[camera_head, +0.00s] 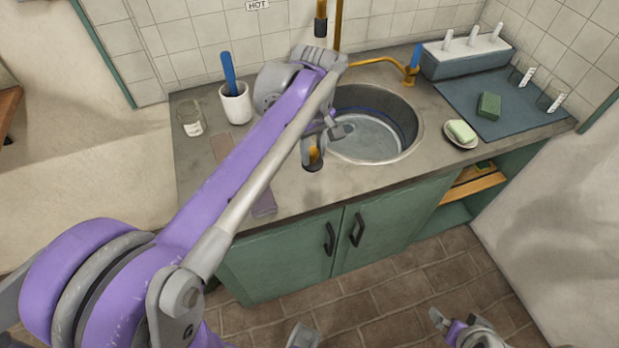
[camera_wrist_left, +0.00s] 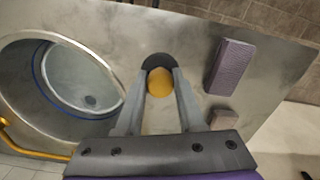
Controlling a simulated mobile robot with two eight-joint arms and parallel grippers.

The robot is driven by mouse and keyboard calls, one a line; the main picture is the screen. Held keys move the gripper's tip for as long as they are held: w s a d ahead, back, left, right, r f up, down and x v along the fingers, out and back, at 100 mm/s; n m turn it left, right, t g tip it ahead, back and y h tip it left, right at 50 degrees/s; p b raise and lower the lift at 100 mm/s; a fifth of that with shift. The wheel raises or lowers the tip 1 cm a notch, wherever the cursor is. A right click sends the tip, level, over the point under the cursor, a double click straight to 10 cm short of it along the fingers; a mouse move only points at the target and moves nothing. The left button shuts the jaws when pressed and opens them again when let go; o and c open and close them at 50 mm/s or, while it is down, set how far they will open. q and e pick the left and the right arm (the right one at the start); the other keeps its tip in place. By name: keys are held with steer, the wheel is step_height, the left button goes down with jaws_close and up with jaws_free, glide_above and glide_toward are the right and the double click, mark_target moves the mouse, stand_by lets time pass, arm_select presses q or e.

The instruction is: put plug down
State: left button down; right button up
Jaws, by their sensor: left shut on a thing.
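The plug is a dark round disc with a yellow knob. My left gripper (camera_wrist_left: 160,86) is shut on the yellow knob (camera_wrist_left: 159,82), with the black disc (camera_wrist_left: 155,61) beyond the fingertips. In the head view the plug (camera_head: 313,160) is over the countertop, just left of the sink's front-left rim. I cannot tell whether it touches the counter. The sink (camera_head: 370,137) is a round metal basin with a blue line inside; it also shows in the wrist view (camera_wrist_left: 75,82). My right arm's end (camera_head: 465,330) shows at the bottom right; its jaw state is unclear.
A purple block (camera_wrist_left: 230,66) and a smaller brownish block (camera_wrist_left: 222,118) lie on the counter near the plug. A white cup (camera_head: 236,104) and glass jar (camera_head: 190,118) stand at left. A soap dish (camera_head: 461,135), green sponge (camera_head: 489,106) and mat (camera_head: 540,112) are at right.

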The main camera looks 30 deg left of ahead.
mark_target(314, 162)
arm_select(q)
step_height(314, 162, down, 4)
steer(key=shift+w+r, duration=0.1)
steer(key=shift+f, duration=1.85)
steer(key=shift+f+b, duration=0.15)
steer(key=shift+b, duration=0.2)
steer(key=c, duration=0.5)
jaws_free()
